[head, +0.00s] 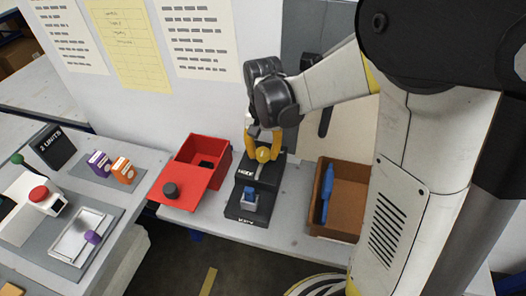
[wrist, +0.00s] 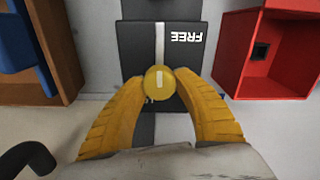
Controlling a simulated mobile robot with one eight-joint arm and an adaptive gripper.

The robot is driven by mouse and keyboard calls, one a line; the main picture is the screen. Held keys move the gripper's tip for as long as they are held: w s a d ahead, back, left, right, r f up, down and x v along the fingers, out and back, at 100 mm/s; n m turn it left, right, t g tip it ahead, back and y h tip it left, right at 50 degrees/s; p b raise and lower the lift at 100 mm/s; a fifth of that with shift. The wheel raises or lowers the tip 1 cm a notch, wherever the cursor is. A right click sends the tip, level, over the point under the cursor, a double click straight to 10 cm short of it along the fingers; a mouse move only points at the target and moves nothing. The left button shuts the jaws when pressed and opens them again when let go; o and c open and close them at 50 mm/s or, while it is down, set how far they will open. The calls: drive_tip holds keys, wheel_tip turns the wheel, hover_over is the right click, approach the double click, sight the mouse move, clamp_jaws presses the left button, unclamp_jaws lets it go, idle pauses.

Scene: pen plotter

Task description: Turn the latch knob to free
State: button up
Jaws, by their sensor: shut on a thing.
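The latch knob (wrist: 160,83) is a round yellow knob with a short white mark, on a black unit (head: 246,214) on the bench. In the wrist view the mark is upright, roughly in line with a pale strip (wrist: 160,42) running past the word FREE, which appears upside down. The knob also shows in the head view (head: 263,155). My gripper (wrist: 160,84) has its two yellow fingers closed on the knob from both sides. The knob's underside is hidden.
An open red box (head: 218,150) with a tilted red lid (head: 180,187) stands left of the unit. A brown tray (head: 340,235) with a blue object (head: 327,190) stands right. A blue block (head: 249,198) sits at the unit's front. A side bench (head: 120,195) holds several items.

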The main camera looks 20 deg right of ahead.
sight(263, 151)
idle(0.5)
drive_tip(key=o, duration=1.2)
wheel_tip(263, 151, up, 12)
drive_tip(key=shift+s, duration=0.1)
